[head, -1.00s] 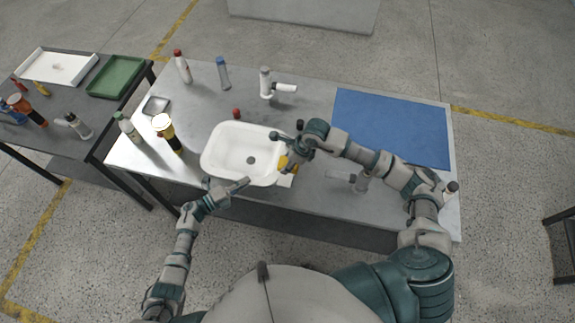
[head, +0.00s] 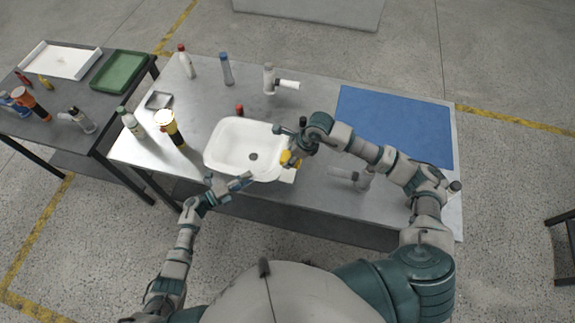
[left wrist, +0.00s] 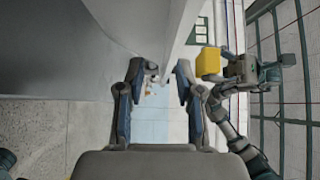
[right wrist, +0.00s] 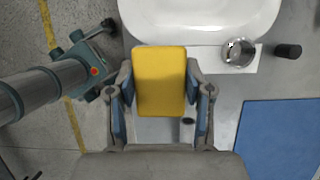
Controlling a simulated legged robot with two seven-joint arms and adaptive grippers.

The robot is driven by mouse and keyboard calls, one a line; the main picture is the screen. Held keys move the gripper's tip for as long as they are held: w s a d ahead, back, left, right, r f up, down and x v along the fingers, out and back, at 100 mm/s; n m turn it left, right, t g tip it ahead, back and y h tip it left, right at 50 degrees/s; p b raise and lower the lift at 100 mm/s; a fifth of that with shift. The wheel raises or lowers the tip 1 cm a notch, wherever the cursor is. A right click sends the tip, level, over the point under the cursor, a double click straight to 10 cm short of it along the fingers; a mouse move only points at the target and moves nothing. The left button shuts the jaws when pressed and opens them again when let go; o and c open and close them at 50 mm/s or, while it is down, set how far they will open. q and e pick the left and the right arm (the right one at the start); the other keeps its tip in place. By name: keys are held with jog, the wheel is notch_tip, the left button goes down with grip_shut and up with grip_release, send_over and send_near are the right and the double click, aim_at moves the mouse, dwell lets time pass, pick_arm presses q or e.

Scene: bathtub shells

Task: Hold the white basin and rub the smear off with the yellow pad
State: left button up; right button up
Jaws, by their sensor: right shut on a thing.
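The white basin (head: 228,149) lies upright on the metal table, with a dark drain hole in its floor. My left gripper (head: 243,181) is at the basin's near edge. My right gripper (head: 294,153) is shut on the yellow pad (head: 285,158) at the basin's right edge. The pad fills the space between the fingers in the right wrist view (right wrist: 160,82). I cannot make out the smear.
A flashlight (head: 171,130) and a bottle (head: 131,122) stand left of the basin. A red cap (head: 239,108) and a white-armed fixture (head: 270,80) are behind it. A blue mat (head: 395,122) covers the right side. A side table at left holds a green tray (head: 118,72).

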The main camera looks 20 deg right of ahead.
pick_arm(q)
jog(key=v, duration=1.2)
